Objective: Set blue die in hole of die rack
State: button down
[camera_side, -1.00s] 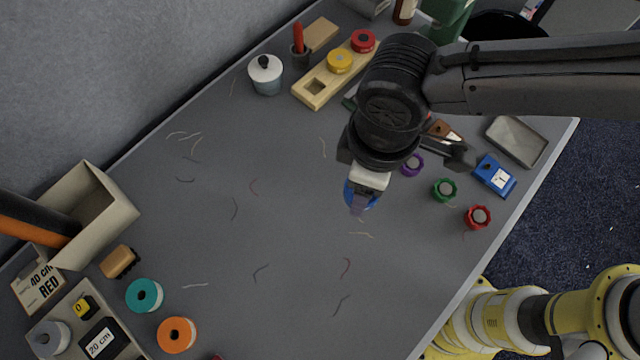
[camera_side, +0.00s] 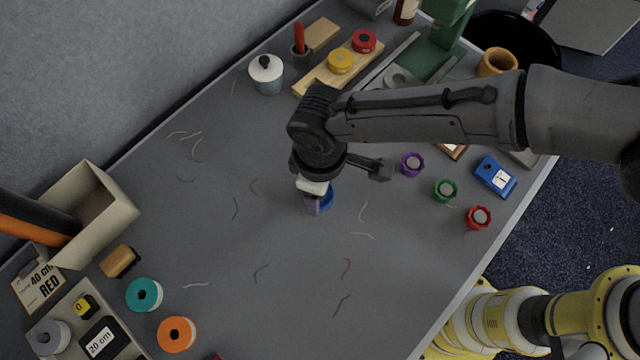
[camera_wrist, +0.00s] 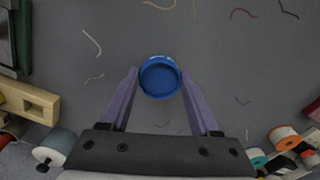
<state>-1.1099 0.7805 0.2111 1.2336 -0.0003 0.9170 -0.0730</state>
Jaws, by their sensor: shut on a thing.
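The blue die (camera_wrist: 160,78) is a round, dished piece between the two purple fingers of my gripper (camera_wrist: 161,76) in the wrist view. My gripper is shut on it. In the side view my gripper (camera_side: 314,202) holds the blue die (camera_side: 326,197) over the open middle of the table. The die rack (camera_side: 309,84) is a pale wooden bar at the back, bearing a yellow die (camera_side: 340,61) and a red die (camera_side: 364,41). Its near end is partly hidden by my arm. Part of a pale wooden piece, likely the rack (camera_wrist: 30,101), shows at the left in the wrist view.
Purple (camera_side: 412,164), green (camera_side: 445,190) and red (camera_side: 479,217) knobs lie at right. The table's middle has only thread scraps.

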jog(key=shift+r, duration=0.1)
jog(key=shift+c, duration=0.6)
grip_release()
jog(key=shift+f, duration=0.2)
jog(key=shift+r, duration=0.1)
notch_tip(320, 180, up, 12)
jog(key=shift+r, duration=0.1)
